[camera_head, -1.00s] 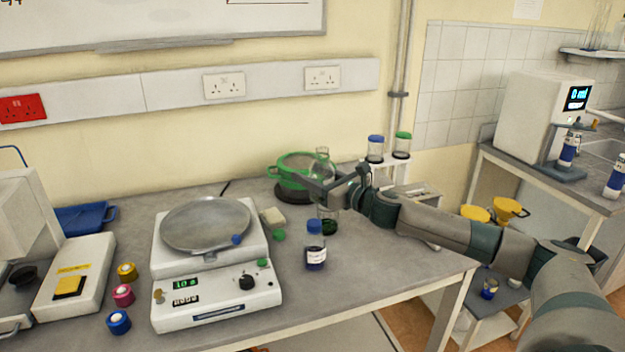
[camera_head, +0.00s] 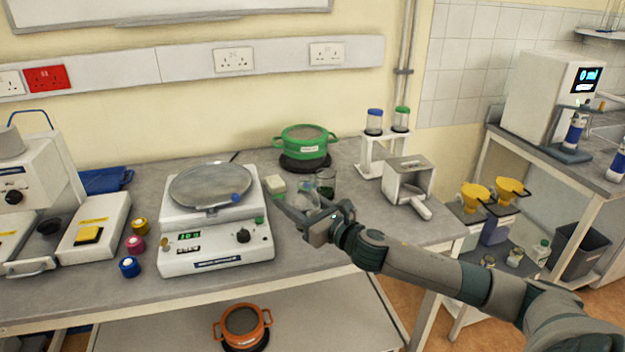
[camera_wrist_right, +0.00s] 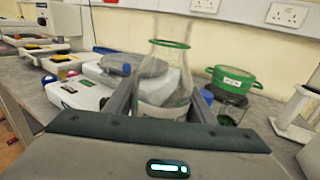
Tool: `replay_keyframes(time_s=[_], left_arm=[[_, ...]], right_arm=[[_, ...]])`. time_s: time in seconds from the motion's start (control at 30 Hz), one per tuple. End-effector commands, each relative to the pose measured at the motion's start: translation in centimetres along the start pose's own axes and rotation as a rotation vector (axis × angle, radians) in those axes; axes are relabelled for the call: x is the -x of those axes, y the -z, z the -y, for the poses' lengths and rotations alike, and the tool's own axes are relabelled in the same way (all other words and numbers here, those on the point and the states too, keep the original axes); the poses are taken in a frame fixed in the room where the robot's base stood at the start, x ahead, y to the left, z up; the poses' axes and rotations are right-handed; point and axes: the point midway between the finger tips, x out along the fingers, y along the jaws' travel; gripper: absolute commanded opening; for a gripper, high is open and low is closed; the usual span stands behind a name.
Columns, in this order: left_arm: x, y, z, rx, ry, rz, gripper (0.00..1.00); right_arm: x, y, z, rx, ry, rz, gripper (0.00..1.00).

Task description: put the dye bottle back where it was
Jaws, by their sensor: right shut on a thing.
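My right gripper (camera_head: 310,208) is shut on a clear glass flask (camera_head: 304,193) above the bench, right of the white balance. In the right wrist view the flask (camera_wrist_right: 165,75) stands between the fingers (camera_wrist_right: 160,108), with a green ring at its neck and a pale label. A small blue shape (camera_wrist_right: 207,96), perhaps the cap of the blue-capped dye bottle, shows just right of the flask. The bottle's body is hidden, and I cannot make the bottle out in the head view. A glass beaker (camera_head: 327,184) with dark green liquid stands behind the gripper. My left gripper is out of view.
The balance (camera_head: 215,260) stands to the left, with small coloured pots (camera_head: 129,267) beside it. A green pot (camera_head: 305,143), a white rack (camera_head: 386,158) with capped tubes and a grey-white device (camera_head: 408,180) stand behind and right.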

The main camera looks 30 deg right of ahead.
Motion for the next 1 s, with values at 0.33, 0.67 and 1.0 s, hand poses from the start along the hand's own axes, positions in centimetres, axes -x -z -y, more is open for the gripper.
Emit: replay_keyframes(time_s=[0.33,0.67,1.0], left_arm=[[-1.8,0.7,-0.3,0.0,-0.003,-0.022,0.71],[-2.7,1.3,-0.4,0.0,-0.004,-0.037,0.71],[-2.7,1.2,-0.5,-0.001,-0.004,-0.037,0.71]], right_arm=[[5.1,4.6,-12.5,-0.01,0.045,0.01,0.18],[10.1,4.7,-17.6,-0.011,0.143,0.01,0.18],[11.0,4.5,-18.1,-0.009,0.168,0.007,0.18]])
